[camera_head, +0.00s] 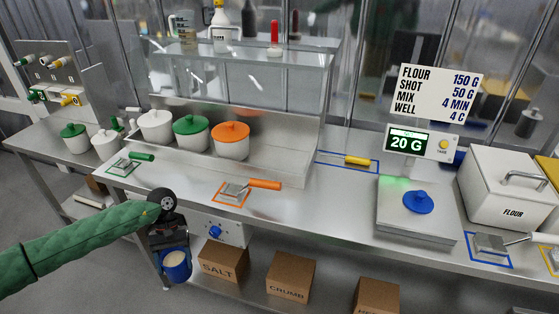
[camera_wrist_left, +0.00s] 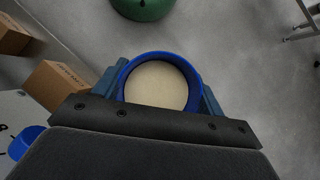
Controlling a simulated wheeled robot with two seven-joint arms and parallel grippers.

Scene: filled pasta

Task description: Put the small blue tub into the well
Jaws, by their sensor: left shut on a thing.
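The small blue tub (camera_head: 176,268) is held by my left gripper (camera_head: 172,248), low in front of the bench's front edge. In the left wrist view the tub (camera_wrist_left: 124,76) sits between the two fingers of the left gripper (camera_wrist_left: 160,95), upright and open at the top, with pale cream contents. A blue lid with a knob (camera_head: 418,202) lies on the scale plate, apart from the tub. I cannot tell for sure which part is the well; a steel recess (camera_head: 278,166) lies right of the lidded pots. My right gripper is not in view.
White, green and orange-lidded pots (camera_head: 231,143) stand in the raised steel unit. Scoops lie on coloured outlines, one orange-handled (camera_head: 264,184). The scale display (camera_head: 407,142) reads 20 G. A white flour bin (camera_head: 510,186) stands right.

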